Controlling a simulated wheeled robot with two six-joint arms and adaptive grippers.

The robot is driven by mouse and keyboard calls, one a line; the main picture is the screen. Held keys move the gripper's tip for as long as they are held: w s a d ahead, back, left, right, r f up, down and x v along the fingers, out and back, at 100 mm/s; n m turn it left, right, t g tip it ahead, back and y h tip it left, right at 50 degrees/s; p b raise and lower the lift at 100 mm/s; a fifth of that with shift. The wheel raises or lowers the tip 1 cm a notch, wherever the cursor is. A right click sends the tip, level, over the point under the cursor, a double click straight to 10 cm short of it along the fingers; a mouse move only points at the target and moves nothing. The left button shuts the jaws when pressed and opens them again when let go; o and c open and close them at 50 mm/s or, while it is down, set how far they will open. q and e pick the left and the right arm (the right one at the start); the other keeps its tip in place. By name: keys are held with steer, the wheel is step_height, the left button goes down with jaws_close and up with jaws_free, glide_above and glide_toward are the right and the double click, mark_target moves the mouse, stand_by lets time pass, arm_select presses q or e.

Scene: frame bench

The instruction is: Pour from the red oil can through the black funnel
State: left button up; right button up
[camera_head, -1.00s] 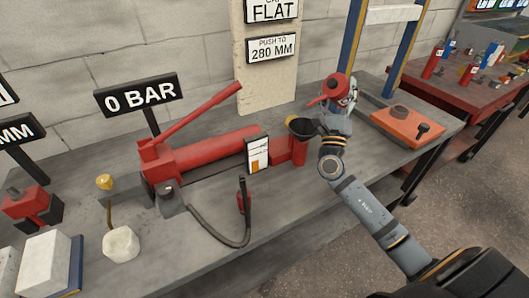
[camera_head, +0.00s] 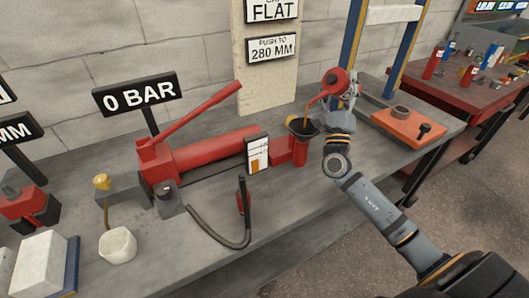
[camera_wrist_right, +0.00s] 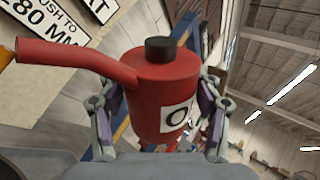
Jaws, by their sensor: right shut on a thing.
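The red oil can (camera_head: 336,80) is held tilted above the black funnel (camera_head: 302,127), its spout pointing down to the left. A thin amber stream (camera_head: 308,118) runs from the spout tip to the funnel mouth. The funnel sits on top of an upright red cylinder (camera_head: 299,153) at the right end of the red pump. My right gripper (camera_head: 349,92) is shut on the can. In the right wrist view the can (camera_wrist_right: 165,90) shows its black cap and white label between the fingers. My left gripper is not in view.
The red hand pump (camera_head: 215,153) lies behind a white level card (camera_head: 257,155) and a black hose (camera_head: 220,238). An orange tray (camera_head: 408,128) lies to the right, past a blue-and-yellow post.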

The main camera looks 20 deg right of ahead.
steer(key=shift+a+r+n+t+y, duration=0.1)
steer(key=shift+r+n+t+y, duration=0.15)
steer(key=shift+n+t+y, duration=0.35)
steer(key=shift+r, duration=0.1)
steer(key=shift+g, duration=0.3)
stand_by(3.1)
steer(key=shift+f+m+g+h, duration=0.3)
steer(key=shift+f+m+h, duration=0.05)
steer(key=shift+m+h, duration=0.25)
steer(key=shift+d+f+m+g+h+p, duration=0.2)
steer(key=shift+d+m+g+h+p, duration=0.1)
steer(key=shift+m+g+p, duration=0.25)
steer(key=shift+f+m, duration=0.15)
steer(key=shift+m, duration=0.1)
